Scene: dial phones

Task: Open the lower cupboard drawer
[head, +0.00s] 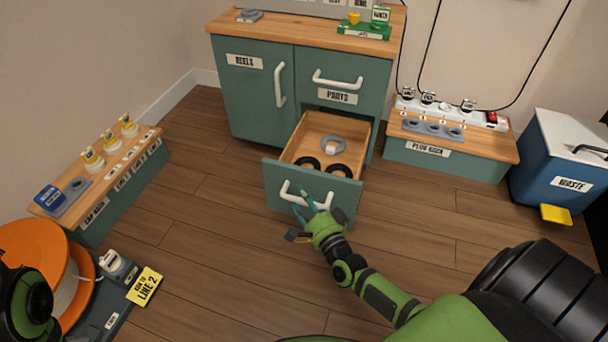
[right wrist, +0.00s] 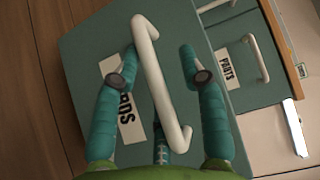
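The lower cupboard drawer (head: 347,194) is pulled well out of the teal cupboard (head: 255,105). Inside it are two black rings (head: 308,163) and a grey ring (head: 333,143) with a white piece. Its white handle (head: 289,192) is on the front face and also shows in the right wrist view (right wrist: 147,50). My right gripper (head: 305,206) is at this handle. In the right wrist view its teal fingers (right wrist: 161,78) are spread on both sides of the handle, with gaps visible. The drawer's label is partly hidden. My left gripper's fingers are not visible.
The PARTS drawer (head: 340,95) above is shut, and the REELS door (head: 245,100) is shut. Floor (head: 220,250) before the drawer is clear.

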